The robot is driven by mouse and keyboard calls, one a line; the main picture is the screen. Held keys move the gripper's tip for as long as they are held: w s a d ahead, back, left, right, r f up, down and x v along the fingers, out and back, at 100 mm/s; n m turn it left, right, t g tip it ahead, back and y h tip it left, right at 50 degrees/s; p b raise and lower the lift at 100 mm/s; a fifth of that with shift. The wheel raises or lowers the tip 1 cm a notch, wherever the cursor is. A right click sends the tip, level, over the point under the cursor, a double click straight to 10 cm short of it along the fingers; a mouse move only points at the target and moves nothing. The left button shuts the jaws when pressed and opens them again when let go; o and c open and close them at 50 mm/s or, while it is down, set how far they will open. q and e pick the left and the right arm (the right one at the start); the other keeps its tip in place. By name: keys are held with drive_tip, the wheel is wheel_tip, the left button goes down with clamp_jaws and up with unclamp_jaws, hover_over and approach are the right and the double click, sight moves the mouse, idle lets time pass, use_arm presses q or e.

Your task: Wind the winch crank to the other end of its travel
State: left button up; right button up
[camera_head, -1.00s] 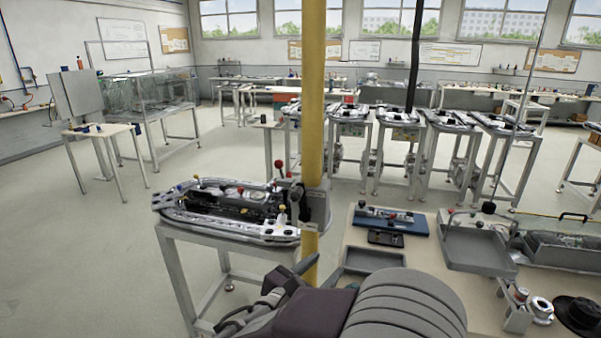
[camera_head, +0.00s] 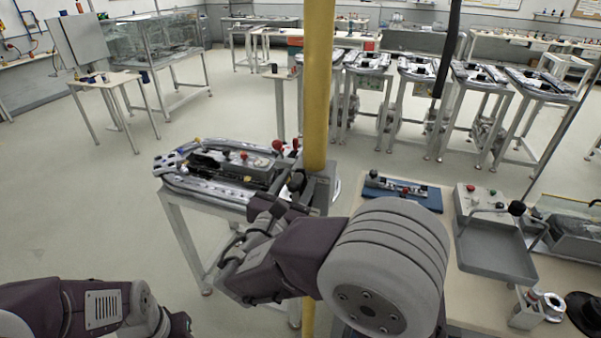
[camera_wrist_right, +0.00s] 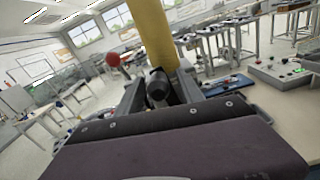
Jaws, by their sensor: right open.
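The ring track (camera_head: 180,183) sits on a metal stand left of a thick yellow post. A dark rounded handle (camera_head: 297,181), which looks like the winch crank's grip, shows there. In the right wrist view this dark handle (camera_wrist_right: 157,90) lies ahead between my fingers, in front of the post. My right gripper (camera_head: 278,203) is open beside the bracket. Its fingers partly cover the crank, and I cannot tell whether they touch it. Only my left arm's links show at lower left.
The yellow post (camera_head: 317,80) stands close beside my right gripper. A workbench (camera_head: 385,178) at right holds a blue fixture (camera_head: 402,192) and a grey tray (camera_head: 495,255). Several similar stands are behind.

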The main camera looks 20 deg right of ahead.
drive_tip(key=shift+x, duration=0.85)
drive_tip(key=shift+s+r, duration=0.1)
drive_tip(key=shift+r, duration=0.05)
drive_tip(key=c, duration=0.4)
drive_tip(key=shift+d, duration=0.1)
clamp_jaws()
